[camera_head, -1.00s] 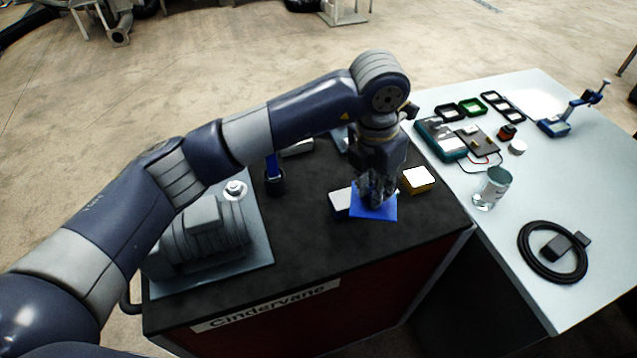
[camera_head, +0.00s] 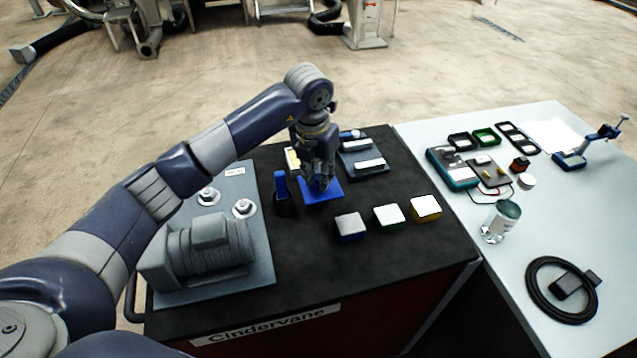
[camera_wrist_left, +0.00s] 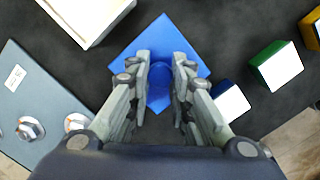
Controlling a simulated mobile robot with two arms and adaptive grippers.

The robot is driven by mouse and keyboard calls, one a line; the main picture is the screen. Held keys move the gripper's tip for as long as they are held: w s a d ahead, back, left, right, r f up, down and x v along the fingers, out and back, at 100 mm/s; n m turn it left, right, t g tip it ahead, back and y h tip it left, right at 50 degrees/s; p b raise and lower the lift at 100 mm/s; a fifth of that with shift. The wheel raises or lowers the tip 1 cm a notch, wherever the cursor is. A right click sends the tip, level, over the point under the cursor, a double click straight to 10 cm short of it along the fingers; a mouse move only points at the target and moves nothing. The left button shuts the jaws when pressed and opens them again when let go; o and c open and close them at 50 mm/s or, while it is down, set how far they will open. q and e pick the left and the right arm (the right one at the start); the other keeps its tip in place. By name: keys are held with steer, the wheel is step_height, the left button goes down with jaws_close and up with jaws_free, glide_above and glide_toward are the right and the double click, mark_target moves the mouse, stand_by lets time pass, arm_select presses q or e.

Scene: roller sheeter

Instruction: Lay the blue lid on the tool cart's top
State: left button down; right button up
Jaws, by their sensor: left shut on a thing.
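The blue lid (camera_head: 333,193) is a flat square plate with a round knob. My left gripper (camera_head: 320,184) is shut on the lid, pointing down over the middle back of the tool cart's black top (camera_head: 310,265). In the left wrist view the gripper's fingers (camera_wrist_left: 160,88) close on the knob of the lid (camera_wrist_left: 148,38), which lies about flat. I cannot tell whether the lid touches the cart top or hangs just above it. My right gripper is not in view.
A dark cup with a blue handle (camera_head: 283,202) stands close left of the lid. Three small boxes, blue (camera_head: 350,227), green (camera_head: 388,216) and yellow (camera_head: 425,208), sit in front. A white-topped box (camera_head: 292,159) and grey tray (camera_head: 372,173) are behind. A motor (camera_head: 210,245) stands left.

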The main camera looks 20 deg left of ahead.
mark_target(315, 192)
arm_select(q)
step_height(315, 192, down, 4)
steer(key=shift+r+p, duration=0.2)
steer(key=shift+p, duration=0.3)
steer(key=shift+f, duration=0.15)
steer(key=c, duration=1.4)
jaws_free()
steer(key=shift+c, duration=0.2)
steer(key=shift+r, duration=0.3)
step_height(315, 192, up, 12)
steer(key=s+b, duration=0.1)
steer(key=b, duration=0.1)
steer(key=shift+s+a+f+b, duration=0.15)
steer(key=shift+s+b, duration=0.2)
steer(key=shift+s, duration=0.05)
